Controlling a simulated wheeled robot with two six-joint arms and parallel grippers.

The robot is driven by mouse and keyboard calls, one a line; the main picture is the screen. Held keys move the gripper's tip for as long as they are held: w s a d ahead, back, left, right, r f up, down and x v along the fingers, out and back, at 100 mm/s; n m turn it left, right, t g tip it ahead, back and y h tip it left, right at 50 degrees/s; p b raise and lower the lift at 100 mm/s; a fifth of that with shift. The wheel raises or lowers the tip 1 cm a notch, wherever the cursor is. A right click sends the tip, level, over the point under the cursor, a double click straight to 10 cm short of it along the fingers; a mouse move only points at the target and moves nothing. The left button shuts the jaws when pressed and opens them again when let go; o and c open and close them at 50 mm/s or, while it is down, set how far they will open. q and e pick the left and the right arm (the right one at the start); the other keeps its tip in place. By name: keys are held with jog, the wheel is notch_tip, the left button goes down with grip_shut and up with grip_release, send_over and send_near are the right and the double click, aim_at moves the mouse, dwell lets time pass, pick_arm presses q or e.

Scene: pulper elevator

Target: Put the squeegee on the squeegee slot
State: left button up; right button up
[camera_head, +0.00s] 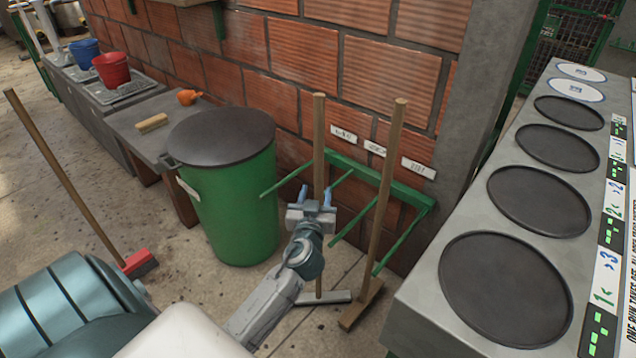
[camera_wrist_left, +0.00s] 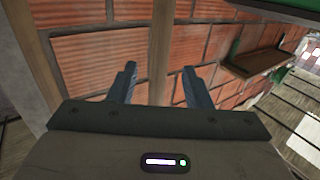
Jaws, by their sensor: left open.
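The squeegee appears to be the upright wooden pole (camera_head: 319,135) with a flat grey head (camera_head: 323,297) on the floor. It stands at the green peg rack (camera_head: 410,190), between its left pegs. My left gripper (camera_head: 316,195) is open, and the pole lines up between its fingers. In the left wrist view a pole (camera_wrist_left: 161,50) also shows between the open fingers (camera_wrist_left: 160,85); I cannot tell if it touches them. Another wooden-handled tool (camera_head: 388,170) with a wooden head stands between the right pegs. Three wall labels (camera_head: 375,148) are too small to read. My right gripper is not in view.
A green barrel (camera_head: 230,200) with a dark lid stands left of the rack. A grey counter (camera_head: 425,310) with round black plates is close on the right. A red-headed broom (camera_head: 140,263) leans at the left. Open floor lies between broom and barrel.

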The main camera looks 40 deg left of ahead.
pick_arm(q)
jog(key=s+d+f+m+g+h, duration=0.2)
jog(key=s+d, duration=0.3)
jog(key=s, duration=0.3)
jog(key=s+d+f+m+g+h, duration=0.2)
jog(key=s+d+f+h, duration=0.3)
jog(key=s, duration=0.4)
jog(key=s+d+f+m+g+h, duration=0.2)
jog(key=s+d, duration=0.4)
jog(key=s, duration=0.3)
jog(key=shift+f+g+h, duration=0.4)
jog(key=shift+f+h, duration=0.3)
jog(key=shift+f, duration=0.25)
jog(key=shift+a, duration=0.1)
